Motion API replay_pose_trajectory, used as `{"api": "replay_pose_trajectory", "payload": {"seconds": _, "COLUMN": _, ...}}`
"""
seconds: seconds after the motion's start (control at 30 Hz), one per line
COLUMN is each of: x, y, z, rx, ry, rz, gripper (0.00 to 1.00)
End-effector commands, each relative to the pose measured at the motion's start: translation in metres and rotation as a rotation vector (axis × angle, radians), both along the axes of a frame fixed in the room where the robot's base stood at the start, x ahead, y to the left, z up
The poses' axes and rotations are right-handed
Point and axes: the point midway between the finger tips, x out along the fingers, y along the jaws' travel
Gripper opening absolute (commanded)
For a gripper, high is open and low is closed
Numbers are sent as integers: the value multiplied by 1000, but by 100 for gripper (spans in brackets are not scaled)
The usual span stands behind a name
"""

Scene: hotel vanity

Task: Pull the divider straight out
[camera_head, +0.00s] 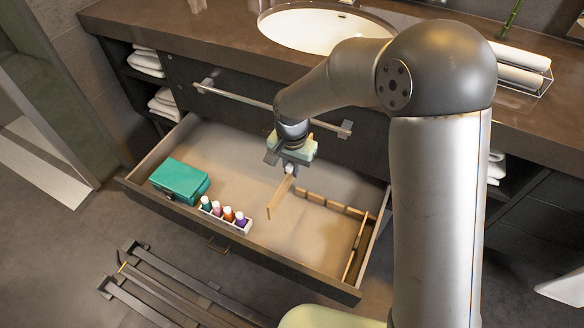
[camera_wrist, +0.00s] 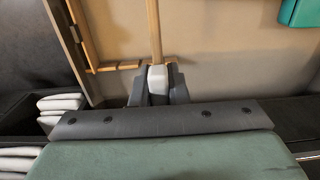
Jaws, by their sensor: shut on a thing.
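The divider (camera_head: 281,197) is a light wooden slat in the open drawer (camera_head: 141,166). My gripper (camera_head: 291,170) is shut on one end of it. In the wrist view the divider (camera_wrist: 154,34) runs straight away from between the fingers of my gripper (camera_wrist: 157,79) and leaves the frame at the top. A wooden rail with notches (camera_head: 335,206) lies to the right of the divider in the head view. In the wrist view this rail (camera_wrist: 115,67) ends close to the divider's left side; I cannot tell if they touch. How high the divider is above the drawer floor is unclear.
A teal box (camera_head: 180,181) and a white holder with several small bottles (camera_head: 226,217) stand in the drawer's left half. Another wooden slat (camera_head: 354,250) is near its right wall.

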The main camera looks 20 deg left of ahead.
Motion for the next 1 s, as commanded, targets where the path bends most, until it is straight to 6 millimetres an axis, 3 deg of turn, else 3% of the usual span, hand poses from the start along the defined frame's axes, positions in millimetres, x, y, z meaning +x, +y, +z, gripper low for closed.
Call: {"api": "replay_pose_trajectory", "payload": {"seconds": 1.0, "x": 0, "y": 0, "z": 86, "rx": 1, "ry": -1, "rz": -1, "gripper": 0}}
